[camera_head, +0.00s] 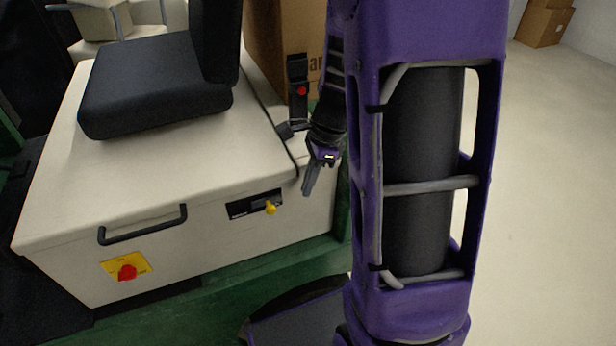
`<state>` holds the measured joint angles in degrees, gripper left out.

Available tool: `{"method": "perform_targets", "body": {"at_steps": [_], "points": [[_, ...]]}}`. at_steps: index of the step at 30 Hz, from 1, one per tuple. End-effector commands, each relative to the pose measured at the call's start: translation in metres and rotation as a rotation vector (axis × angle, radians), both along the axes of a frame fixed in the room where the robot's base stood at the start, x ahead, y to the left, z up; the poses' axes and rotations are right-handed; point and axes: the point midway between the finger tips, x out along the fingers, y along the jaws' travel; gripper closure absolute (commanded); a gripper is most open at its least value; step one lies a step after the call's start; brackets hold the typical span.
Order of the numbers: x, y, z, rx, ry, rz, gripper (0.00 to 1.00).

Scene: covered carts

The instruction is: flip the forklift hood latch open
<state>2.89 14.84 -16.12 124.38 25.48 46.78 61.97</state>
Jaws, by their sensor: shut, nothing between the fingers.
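The forklift hood (190,150) is a cream cover under a black seat, and it lies closed. On the front face below its right edge is a black plate (240,207) with a small yellow latch (271,208) at its right end. My gripper (307,192) is shut and empty, with its fingers pointing down. In the picture it is to the right of and slightly above the latch, apart from it. The depth gap between them is hard to judge.
A black handle (143,226) and a red knob (127,272) on a yellow plate are on the front face at left. The black seat (160,85) stands on the hood. A cardboard box (270,40) stands behind. Open floor lies at right.

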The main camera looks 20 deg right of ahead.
Motion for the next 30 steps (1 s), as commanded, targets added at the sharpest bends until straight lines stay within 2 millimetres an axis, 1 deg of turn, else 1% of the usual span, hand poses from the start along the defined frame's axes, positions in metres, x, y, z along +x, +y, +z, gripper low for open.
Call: {"method": "perform_targets", "body": {"at_steps": [1,7,9,12,15,19,28,30], "points": [[0.000,0.003,-0.015,0.001,0.004,-0.001,1.00],[0.001,0.013,-0.055,0.000,0.002,-0.001,1.00],[0.005,0.026,-0.047,0.000,-0.003,0.004,1.00],[0.006,0.039,-0.046,0.001,-0.002,0.003,1.00],[0.008,0.047,-0.044,0.000,-0.001,0.002,1.00],[0.008,0.051,-0.044,0.000,-0.001,-0.001,1.00],[0.008,0.052,-0.044,0.000,-0.001,-0.001,1.00],[0.008,0.055,-0.043,0.000,0.000,0.000,1.00]]}}
